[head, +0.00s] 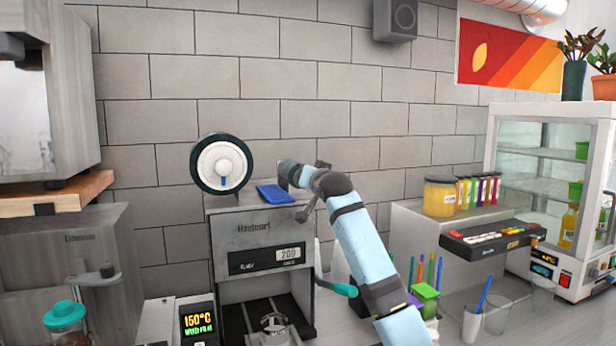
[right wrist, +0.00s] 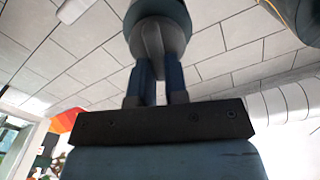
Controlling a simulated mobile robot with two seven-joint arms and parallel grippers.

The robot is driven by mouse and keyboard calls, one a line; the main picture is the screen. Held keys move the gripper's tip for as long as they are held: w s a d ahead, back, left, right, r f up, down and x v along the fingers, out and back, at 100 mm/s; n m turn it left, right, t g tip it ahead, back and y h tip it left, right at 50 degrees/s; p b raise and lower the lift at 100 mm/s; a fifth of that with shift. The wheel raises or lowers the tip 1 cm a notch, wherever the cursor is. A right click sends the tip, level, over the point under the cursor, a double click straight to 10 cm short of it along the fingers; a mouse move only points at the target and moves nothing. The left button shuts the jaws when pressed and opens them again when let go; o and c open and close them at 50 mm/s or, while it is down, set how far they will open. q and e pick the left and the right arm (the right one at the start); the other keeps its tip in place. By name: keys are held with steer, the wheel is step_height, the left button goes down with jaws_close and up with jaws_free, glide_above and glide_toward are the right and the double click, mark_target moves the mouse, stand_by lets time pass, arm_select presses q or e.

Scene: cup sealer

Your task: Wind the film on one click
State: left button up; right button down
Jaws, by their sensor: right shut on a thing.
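The cup sealer (head: 265,240) stands on the counter, with a "200" readout on its front. The film roll (head: 221,163), a white disc with a dark rim and a small blue mark low on its hub, sits above its top left. A flat blue piece (head: 275,193) lies on top of the sealer. My right gripper (head: 290,178) is at the sealer's top right, largely hidden by its own wrist. In the right wrist view its two dark blue fingers (right wrist: 157,85) are shut on a grey knob-like part (right wrist: 152,45). My left gripper is out of view.
A teal-tipped lever (head: 340,289) sticks out at the sealer's right. A pen holder (head: 427,297), clear cups (head: 497,312) and a display cabinet (head: 545,190) stand further right. A teal-lidded jar (head: 66,320) and a "150°C" display (head: 197,320) are at left.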

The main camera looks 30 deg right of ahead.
steer(key=m+p, duration=0.1)
steer(key=m, duration=0.5)
steer(key=f+m+p, duration=0.1)
steer(key=m+p, duration=0.1)
steer(key=m, duration=0.5)
steer(key=f+m+p, duration=0.1)
steer(key=m+p, duration=0.1)
steer(key=m, duration=0.4)
steer(key=shift+s+d+m, duration=0.1)
steer(key=shift+d+m, duration=0.25)
steer(key=shift+m, duration=0.05)
steer(key=c, duration=1.1)
jaws_free()
steer(key=shift+c, duration=0.2)
